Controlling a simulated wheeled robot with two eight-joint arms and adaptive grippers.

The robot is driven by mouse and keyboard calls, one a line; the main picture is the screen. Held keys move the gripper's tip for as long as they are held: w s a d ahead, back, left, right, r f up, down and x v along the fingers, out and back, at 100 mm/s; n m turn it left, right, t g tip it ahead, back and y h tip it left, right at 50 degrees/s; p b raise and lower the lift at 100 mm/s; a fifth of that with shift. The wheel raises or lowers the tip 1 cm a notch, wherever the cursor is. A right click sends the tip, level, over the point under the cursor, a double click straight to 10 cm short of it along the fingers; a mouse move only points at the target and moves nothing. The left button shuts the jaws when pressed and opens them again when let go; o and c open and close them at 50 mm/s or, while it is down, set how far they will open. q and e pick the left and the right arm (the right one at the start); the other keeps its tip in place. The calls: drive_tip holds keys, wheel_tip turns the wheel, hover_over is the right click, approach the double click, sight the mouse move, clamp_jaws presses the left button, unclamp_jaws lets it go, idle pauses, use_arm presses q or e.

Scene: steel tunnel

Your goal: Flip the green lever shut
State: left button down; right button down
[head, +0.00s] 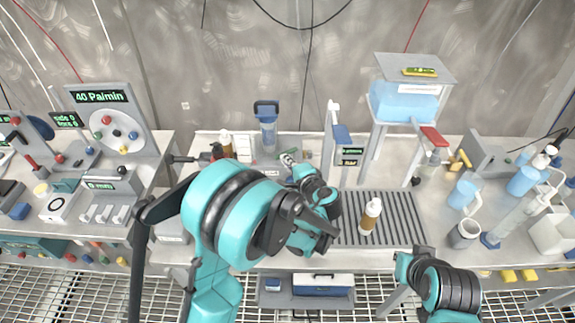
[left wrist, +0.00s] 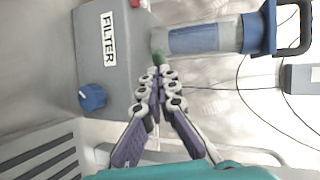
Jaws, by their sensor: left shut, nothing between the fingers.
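A small green part (left wrist: 160,56), which looks like the green lever, shows in the left wrist view at the joint between a grey box labelled FILTER (left wrist: 118,62) and a clear cylinder with blue inside (left wrist: 200,38). My left gripper (left wrist: 160,76) is shut and empty, its fingertips right at the green part and partly covering it; I cannot tell whether they touch. My right arm is at the bottom right, without visible fingers.
The filter box has a blue knob (left wrist: 92,97). An amber bottle (head: 371,216) stands on the ribbed drain mat (head: 400,215). A stand with a blue tank (head: 403,100) is at the back right. Gauges and panels fill the left bench.

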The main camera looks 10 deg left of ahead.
sight(278, 156)
use_arm(q)
drive_tip(key=shift+w+a+m+t+h+b, duration=0.15)
drive_tip(key=shift+w+a+m+h+b, duration=0.15)
drive_tip(key=shift+a, duration=0.4)
drive_tip(key=shift+w+a+m+t+h+b, duration=0.15)
drive_tip(key=shift+w+a+m+h+b, duration=0.15)
drive_tip(key=shift+a, duration=0.35)
drive_tip(key=shift+w, duration=0.1)
